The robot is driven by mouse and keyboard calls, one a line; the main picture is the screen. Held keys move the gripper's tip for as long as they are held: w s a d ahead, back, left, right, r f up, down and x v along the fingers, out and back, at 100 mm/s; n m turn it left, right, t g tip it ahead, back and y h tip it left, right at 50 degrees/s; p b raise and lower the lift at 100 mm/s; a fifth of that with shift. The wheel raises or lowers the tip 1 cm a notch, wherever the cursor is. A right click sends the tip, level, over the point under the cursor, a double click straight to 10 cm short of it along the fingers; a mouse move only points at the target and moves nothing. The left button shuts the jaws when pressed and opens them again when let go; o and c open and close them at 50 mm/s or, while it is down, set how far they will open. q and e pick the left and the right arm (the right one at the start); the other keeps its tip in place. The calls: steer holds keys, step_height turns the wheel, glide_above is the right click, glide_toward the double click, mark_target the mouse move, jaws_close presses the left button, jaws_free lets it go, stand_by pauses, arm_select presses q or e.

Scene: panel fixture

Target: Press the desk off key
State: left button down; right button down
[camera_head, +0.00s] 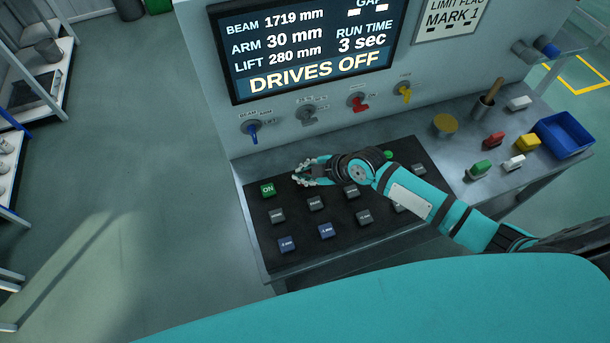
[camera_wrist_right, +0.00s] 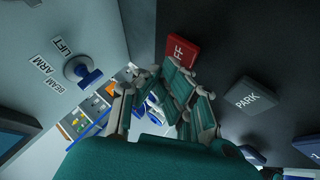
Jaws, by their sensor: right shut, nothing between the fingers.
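The off key, a red block (camera_wrist_right: 180,48) with "FF" of its label showing, stands on the dark desk panel in the right wrist view. My right gripper (camera_head: 303,174) hides it in the head view. The right gripper is shut and empty, over the panel's far row, just right of the green ON key (camera_head: 268,189). In the right wrist view the fingers (camera_wrist_right: 170,78) reach up to the red key and overlap its lower edge; I cannot tell whether they touch it. The desk panel (camera_head: 290,262) carries several grey and blue keys. My left gripper is not in view.
A grey PARK key (camera_wrist_right: 248,96) is near the fingers. Right of the panel are loose coloured blocks (camera_head: 492,139) and a blue bin (camera_head: 566,134).

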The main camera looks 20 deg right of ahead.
steer(key=shift+r, duration=0.4)
step_height(320, 180, up, 5)
steer(key=p, duration=0.4)
stand_by(0.4)
stand_by(0.5)
